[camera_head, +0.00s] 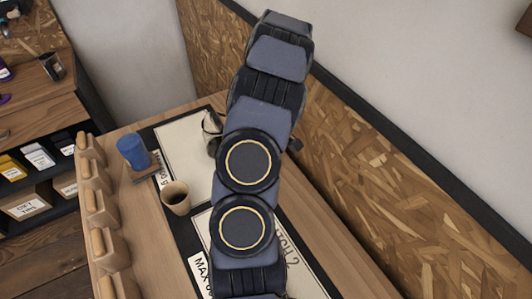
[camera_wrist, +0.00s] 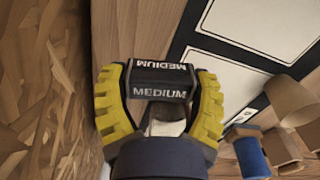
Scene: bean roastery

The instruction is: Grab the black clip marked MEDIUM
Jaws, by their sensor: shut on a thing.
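The black clip (camera_wrist: 160,91) shows in the wrist view, with MEDIUM in white letters on two of its faces. My gripper (camera_wrist: 161,80) has its yellow ridged fingers closed on either side of the clip, which sits between them. The wrist view does not clearly show whether the clip touches the surface behind it. In the head view my arm covers the middle of the picture, and I cannot make out the clip there.
Wooden blocks (camera_head: 102,205) line the left edge. A chipboard wall (camera_head: 385,180) runs along the right.

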